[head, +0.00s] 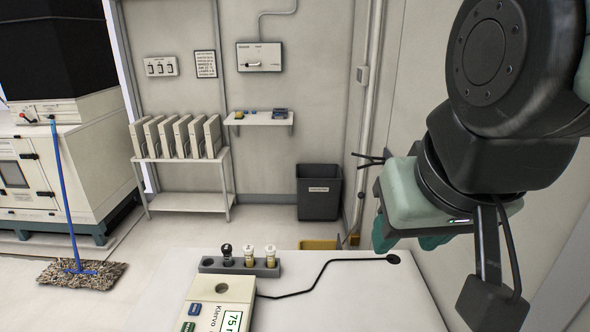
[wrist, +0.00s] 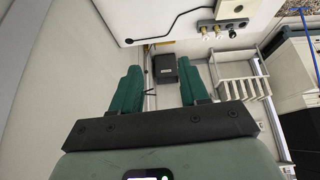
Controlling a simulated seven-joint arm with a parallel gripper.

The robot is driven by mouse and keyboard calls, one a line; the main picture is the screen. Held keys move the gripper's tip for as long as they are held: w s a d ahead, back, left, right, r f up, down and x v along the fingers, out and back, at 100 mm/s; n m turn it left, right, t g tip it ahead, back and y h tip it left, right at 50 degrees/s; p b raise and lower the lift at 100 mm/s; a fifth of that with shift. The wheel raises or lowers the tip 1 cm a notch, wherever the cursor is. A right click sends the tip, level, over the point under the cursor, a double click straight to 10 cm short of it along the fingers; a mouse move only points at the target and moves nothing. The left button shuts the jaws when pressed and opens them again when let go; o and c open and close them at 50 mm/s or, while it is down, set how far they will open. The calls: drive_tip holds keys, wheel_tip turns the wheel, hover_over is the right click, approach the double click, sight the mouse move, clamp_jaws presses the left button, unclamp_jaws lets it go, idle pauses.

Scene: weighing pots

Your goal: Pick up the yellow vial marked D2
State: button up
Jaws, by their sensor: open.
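Two vials with pale caps and yellowish contents, a left one (head: 249,256) and a right one (head: 270,256), stand upright in a dark grey rack (head: 210,266) on the white table. A black-topped vial (head: 226,254) stands to their left in the same rack. No D2 marking is legible, so I cannot tell which vial bears it. The rack also shows small near the top of the wrist view (wrist: 231,29). My gripper (head: 406,240) is open and empty, off to the right of the rack. Its green fingers stand wide apart in the wrist view (wrist: 161,78).
A scale (head: 219,290) with a lit display stands just in front of the rack. Its black cable (head: 320,272) runs to a hole in the table (head: 400,300). The table's right half is otherwise clear. A dark bin (head: 319,196) stands on the floor beyond.

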sight(273, 251)
drive_tip(key=w+a+f+n+t+y, duration=0.15)
drive_tip(key=w+f, duration=0.25)
drive_tip(key=w, duration=0.5)
drive_tip(key=w+a+f+n+t, duration=0.1)
drive_tip(key=w+f+n, duration=0.1)
drive_tip(key=w+f, duration=0.5)
drive_tip(key=w+a+f+n+t+y, duration=0.1)
drive_tip(key=w+a+f, duration=0.1)
drive_tip(key=w, duration=1)
drive_tip(key=w+a+f+n+t+y, duration=0.1)
drive_tip(key=a+f+t+y, duration=0.3)
drive_tip(key=f, duration=0.7)
drive_tip(key=w+a+f+n+y, duration=0.1)
drive_tip(key=a+f+y, duration=0.35)
drive_tip(key=f, duration=0.75)
drive_tip(key=w+a, duration=0.2)
drive_tip(key=w+a+f+h, duration=0.1)
drive_tip(key=w+a, duration=0.1)
drive_tip(key=w, duration=0.1)
drive_tip(key=w+a+h, duration=0.1)
drive_tip(key=w+a, duration=0.1)
drive_tip(key=w, duration=0.1)
drive_tip(key=shift+a+f, duration=0.35)
drive_tip(key=shift+f, duration=0.05)
drive_tip(key=c, duration=0.7)
